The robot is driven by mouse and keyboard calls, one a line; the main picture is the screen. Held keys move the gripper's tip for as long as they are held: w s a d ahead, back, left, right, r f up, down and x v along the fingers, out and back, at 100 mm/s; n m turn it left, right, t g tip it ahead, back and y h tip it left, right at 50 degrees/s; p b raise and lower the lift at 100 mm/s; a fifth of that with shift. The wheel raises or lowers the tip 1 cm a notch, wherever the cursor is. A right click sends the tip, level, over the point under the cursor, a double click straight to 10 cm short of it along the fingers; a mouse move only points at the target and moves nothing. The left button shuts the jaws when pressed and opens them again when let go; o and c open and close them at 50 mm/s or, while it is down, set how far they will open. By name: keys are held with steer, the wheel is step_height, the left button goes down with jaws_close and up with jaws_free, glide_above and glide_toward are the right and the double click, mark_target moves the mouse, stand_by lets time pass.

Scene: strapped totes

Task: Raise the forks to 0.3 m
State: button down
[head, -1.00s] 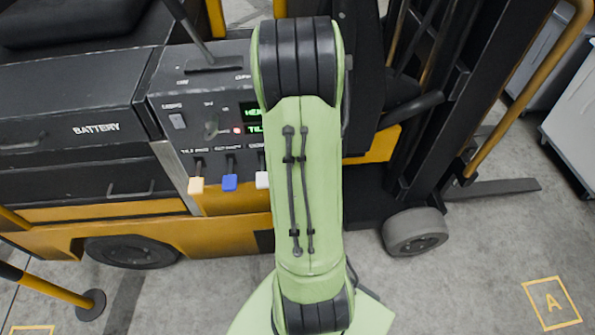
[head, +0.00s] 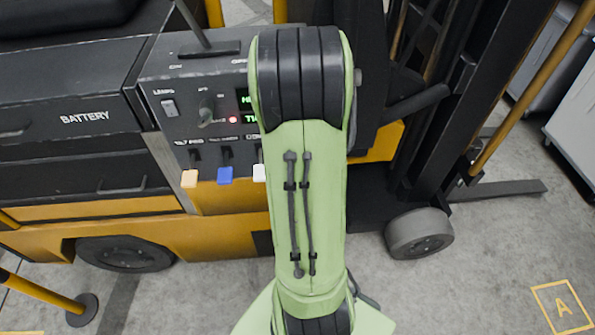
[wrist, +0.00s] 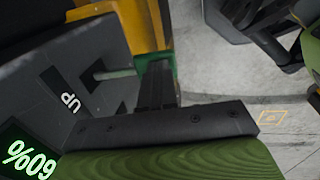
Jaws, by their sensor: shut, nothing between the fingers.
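The forklift's control panel (head: 180,100) faces me in the head view, with orange (head: 190,178), blue (head: 225,175) and white (head: 259,173) lever knobs along its lower edge. My arm covers the panel's right part and cuts off the green readout (head: 248,108). A fork (head: 500,189) shows low at the right, near the floor. My gripper is hidden in the head view. In the wrist view my gripper (wrist: 157,82) is shut and empty, near a pale rod (wrist: 115,73) beside the label "UP" (wrist: 70,103); I cannot tell whether they touch. A green display there reads "60%" (wrist: 28,158).
The mast (head: 470,100) and a yellow rail (head: 520,90) stand right of the panel. A front wheel (head: 419,233) is below. A yellow post on a dark base (head: 82,310) stands at lower left.

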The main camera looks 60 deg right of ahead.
step_height(320, 180, down, 3)
steer(key=shift+a+r+b, duration=0.1)
steer(key=shift+r+b, duration=0.05)
steer(key=shift+b, duration=0.9)
steer(key=shift+s+a, duration=0.1)
steer(key=shift+s, duration=0.1)
steer(key=shift+a, duration=0.1)
stand_by(2.1)
